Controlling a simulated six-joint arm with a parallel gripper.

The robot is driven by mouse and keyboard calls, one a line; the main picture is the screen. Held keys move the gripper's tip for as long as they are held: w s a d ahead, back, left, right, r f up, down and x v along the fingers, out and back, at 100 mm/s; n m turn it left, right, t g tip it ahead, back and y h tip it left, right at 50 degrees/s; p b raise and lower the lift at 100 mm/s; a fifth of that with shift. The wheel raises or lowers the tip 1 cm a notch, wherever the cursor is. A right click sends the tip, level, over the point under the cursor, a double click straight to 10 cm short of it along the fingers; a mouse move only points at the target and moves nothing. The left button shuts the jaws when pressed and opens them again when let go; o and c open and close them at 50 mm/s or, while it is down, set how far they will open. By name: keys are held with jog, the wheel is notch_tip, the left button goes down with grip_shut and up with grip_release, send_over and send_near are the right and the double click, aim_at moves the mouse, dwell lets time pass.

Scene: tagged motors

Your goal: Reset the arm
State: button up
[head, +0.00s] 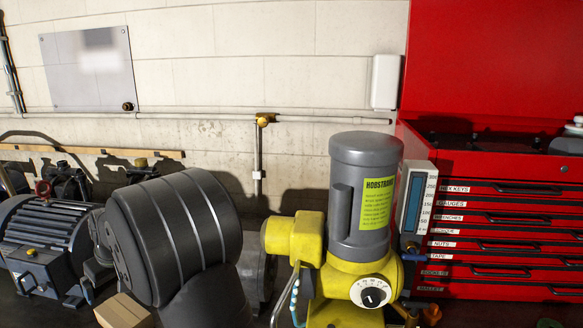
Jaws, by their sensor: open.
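My gripper is not in view in the head view, so I cannot see where it is or what is near its jaws. A yellow and grey motor (367,190) stands upright right of centre, with a yellow-green label and a round dial on its yellow base. A blue-grey finned motor (50,235) lies at the left edge. Part of another grey housing (262,275) shows left of the yellow motor, mostly hidden.
A red tool chest (500,225) with labelled drawers and a raised lid fills the right side. A gauge (415,200) stands by its left edge. A cardboard box (122,312) shows at the bottom left. A pipe (210,114) runs along the pale block wall behind.

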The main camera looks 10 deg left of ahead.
jog(key=w+d+r+m+t+h, duration=0.15)
jog(key=w+d+r+m, duration=0.45)
jog(key=d+r, duration=0.7)
jog(key=w+d+r+m+t+h, duration=0.15)
jog(key=w+d+r+m, duration=0.25)
jog(key=w+d+r, duration=0.75)
jog(key=s+d+r+m+h, duration=0.1)
jog(key=s+d+r+m, duration=0.1)
jog(key=d+r, duration=0.4)
jog(key=s+d+r+m+h, duration=0.1)
jog(key=s+d+r+m, duration=0.2)
jog(key=d, duration=1.1)
jog(key=s+d+r+m+h, duration=0.1)
jog(key=s+d+r+m, duration=0.2)
jog(key=d+r, duration=0.6)
jog(key=shift+d+r+m+g, duration=0.3)
jog(key=shift+d+m+g, duration=0.15)
jog(key=shift+d, duration=0.35)
